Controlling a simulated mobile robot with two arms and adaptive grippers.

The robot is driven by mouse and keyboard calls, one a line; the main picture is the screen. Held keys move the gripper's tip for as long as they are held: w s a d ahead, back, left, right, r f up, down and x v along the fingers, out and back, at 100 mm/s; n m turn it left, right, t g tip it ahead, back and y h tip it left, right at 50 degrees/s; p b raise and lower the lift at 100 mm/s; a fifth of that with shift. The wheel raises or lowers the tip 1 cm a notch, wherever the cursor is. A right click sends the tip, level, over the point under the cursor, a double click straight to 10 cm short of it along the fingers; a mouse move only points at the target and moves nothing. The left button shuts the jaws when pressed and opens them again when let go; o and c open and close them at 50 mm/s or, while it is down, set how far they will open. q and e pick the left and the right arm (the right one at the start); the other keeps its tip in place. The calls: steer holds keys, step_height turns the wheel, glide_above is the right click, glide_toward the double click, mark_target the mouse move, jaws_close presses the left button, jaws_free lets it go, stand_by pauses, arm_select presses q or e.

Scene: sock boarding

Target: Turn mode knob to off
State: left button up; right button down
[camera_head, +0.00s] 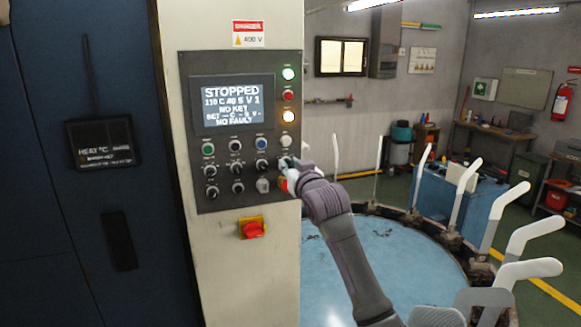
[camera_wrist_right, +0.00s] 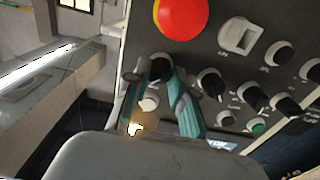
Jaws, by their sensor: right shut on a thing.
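The control panel (camera_head: 222,196) stands upright on a pale post, with several dark knobs and round buttons. My right gripper (camera_head: 287,164) is at its right column, below a white button (camera_head: 285,141). In the right wrist view my right gripper (camera_wrist_right: 158,78) is shut with its teal fingers on either side of a dark knob (camera_wrist_right: 160,67). That knob lies between the red mushroom button (camera_wrist_right: 181,14) and the white button (camera_wrist_right: 149,103). Its label and pointer are not readable, so I cannot tell its setting. My left gripper is not in view.
The panel screen (camera_head: 232,102) reads STOPPED, NO KEY and NO FAULT. A red switch on a yellow plate (camera_head: 252,228) sits below the panel. A blue round table (camera_head: 345,262) ringed by white upright boards (camera_head: 533,235) is at the right. A dark blue cabinet (camera_head: 60,220) is at the left.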

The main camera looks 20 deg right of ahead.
steer(key=n, duration=0.8)
steer(key=shift+n, duration=0.3)
steer(key=shift+a, duration=0.1)
stand_by(0.4)
steer(key=c, duration=1)
jaws_free()
steer(key=shift+o, duration=0.2)
steer(key=s, duration=1.2)
steer(key=shift+d, duration=0.2)
